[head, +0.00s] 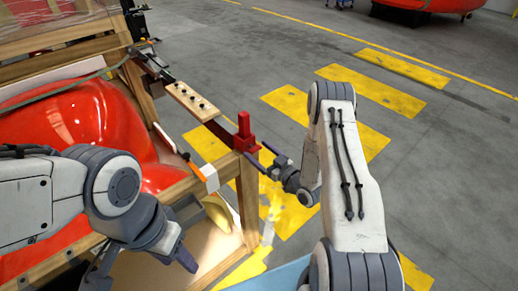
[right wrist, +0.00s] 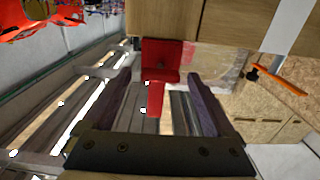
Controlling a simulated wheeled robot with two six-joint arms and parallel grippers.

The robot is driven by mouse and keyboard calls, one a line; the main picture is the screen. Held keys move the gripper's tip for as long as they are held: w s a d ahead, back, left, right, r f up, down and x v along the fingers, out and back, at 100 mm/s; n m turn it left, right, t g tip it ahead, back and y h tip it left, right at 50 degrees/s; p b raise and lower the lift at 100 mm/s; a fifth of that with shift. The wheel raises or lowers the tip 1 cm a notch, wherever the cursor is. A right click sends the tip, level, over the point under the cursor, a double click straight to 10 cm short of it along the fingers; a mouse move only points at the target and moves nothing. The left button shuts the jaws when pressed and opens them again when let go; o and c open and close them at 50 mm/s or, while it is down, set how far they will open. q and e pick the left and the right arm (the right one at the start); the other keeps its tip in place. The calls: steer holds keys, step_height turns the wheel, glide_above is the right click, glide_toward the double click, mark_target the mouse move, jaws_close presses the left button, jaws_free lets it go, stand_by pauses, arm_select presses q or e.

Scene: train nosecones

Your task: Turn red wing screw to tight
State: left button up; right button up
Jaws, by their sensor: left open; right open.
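The red wing screw (head: 244,133) stands upright at the corner of the wooden crate frame (head: 248,200) in the head view. In the right wrist view the red wing screw (right wrist: 160,75) lies ahead, with its narrow part reaching into the space between my fingers. My right gripper (head: 264,162) is open, just right of and below the screw; in the wrist view its two dark fingers (right wrist: 160,95) are apart, one on each side. Contact cannot be told. My left gripper (head: 140,262) is at the lower left, over the crate, away from the screw.
A large red nosecone (head: 90,125) sits in the crate. A wooden block with several black knobs (head: 192,100) lies on a dark bar behind the screw. An orange-and-white tool (head: 202,172) rests at the crate's edge. Yellow-striped floor on the right is open.

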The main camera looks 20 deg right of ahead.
steer(key=shift+w+a, duration=0.1)
steer(key=shift+w, duration=0.15)
